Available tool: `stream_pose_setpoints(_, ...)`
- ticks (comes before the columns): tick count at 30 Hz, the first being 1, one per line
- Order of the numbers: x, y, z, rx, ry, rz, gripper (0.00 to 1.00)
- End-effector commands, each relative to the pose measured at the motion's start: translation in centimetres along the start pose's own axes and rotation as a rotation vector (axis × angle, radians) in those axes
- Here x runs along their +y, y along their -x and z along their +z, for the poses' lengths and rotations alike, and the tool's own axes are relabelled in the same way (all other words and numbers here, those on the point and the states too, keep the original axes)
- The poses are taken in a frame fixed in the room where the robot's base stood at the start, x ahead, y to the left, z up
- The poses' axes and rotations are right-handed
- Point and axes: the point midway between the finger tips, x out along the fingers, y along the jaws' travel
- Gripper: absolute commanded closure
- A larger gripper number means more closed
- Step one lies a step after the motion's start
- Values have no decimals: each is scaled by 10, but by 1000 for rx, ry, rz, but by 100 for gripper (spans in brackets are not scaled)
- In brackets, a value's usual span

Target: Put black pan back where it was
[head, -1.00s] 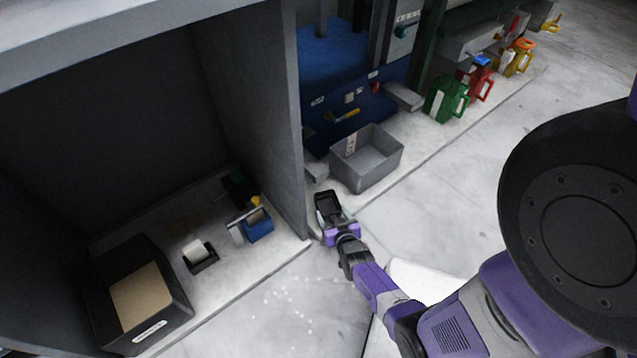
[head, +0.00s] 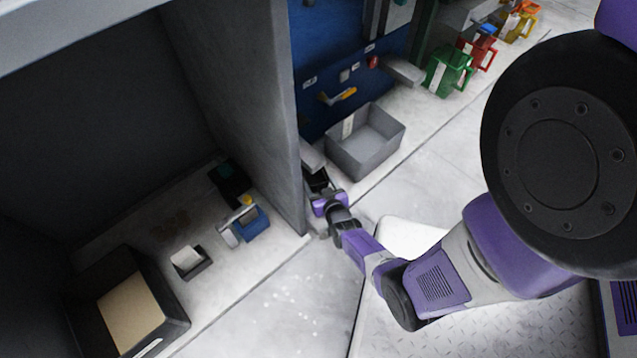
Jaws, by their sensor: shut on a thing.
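My gripper (head: 323,199) is low at the right edge of the grey divider wall (head: 258,120), its purple body pointing away from me. It is shut on the black pan (head: 318,181), a small dark piece just beyond the fingers. The pan is partly hidden by the gripper and lies close to the divider, left of the grey bin. I cannot tell whether the pan touches the surface below.
A grey open bin (head: 365,143) stands just right of the pan. Left of the divider are a blue-and-grey item (head: 244,224), a small black holder (head: 191,264) and a black box (head: 130,312). Green (head: 447,72) and red jugs stand farther right.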

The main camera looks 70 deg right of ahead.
Motion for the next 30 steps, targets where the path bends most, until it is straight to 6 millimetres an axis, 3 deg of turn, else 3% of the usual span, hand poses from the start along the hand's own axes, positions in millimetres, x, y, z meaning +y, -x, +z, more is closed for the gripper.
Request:
stream_pose_setpoints(10,0,-1,1,1,0,-1,77)
stream_pose_setpoints(11,0,-1,2,0,0,0,25)
stream_pose_setpoints(13,0,-1,2,0,0,0,12)
stream_pose_setpoints(30,0,3,-5,0,1,-1,9)
